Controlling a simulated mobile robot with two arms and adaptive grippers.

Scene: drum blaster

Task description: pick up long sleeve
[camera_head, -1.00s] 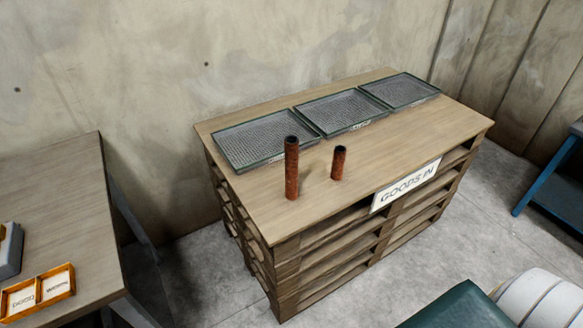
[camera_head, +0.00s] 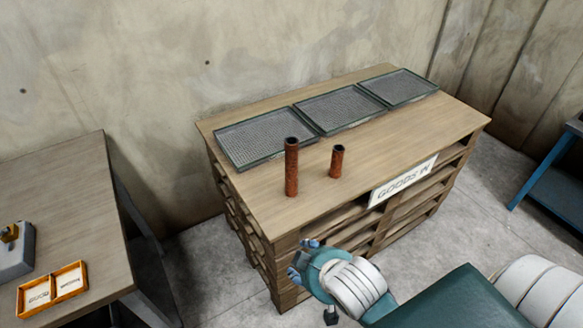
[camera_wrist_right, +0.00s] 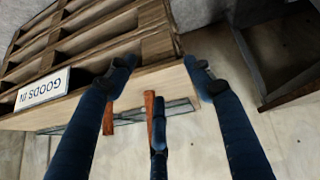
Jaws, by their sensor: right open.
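The long sleeve (camera_head: 291,168) is a tall rusty-brown tube standing upright on the pallet-built table (camera_head: 262,207), left of the short sleeve (camera_head: 337,161). My right gripper (camera_head: 300,258) is in front of the table's near side, below and apart from the sleeves. It is open and empty, and its spread blue fingers (camera_wrist_right: 160,85) fill the middle of the right wrist view. That view is upside down. It shows the long sleeve (camera_wrist_right: 149,101) partly hidden behind the middle finger and the short sleeve (camera_wrist_right: 108,120) beside the left finger. My left gripper is not in view.
Three mesh trays (camera_head: 265,138) line the back of the table by the wall. A "GOODS IN" sign (camera_head: 403,182) hangs on its front edge. Another table at left (camera_head: 70,210) holds an orange two-part box (camera_head: 52,289). The tabletop around the sleeves is clear.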

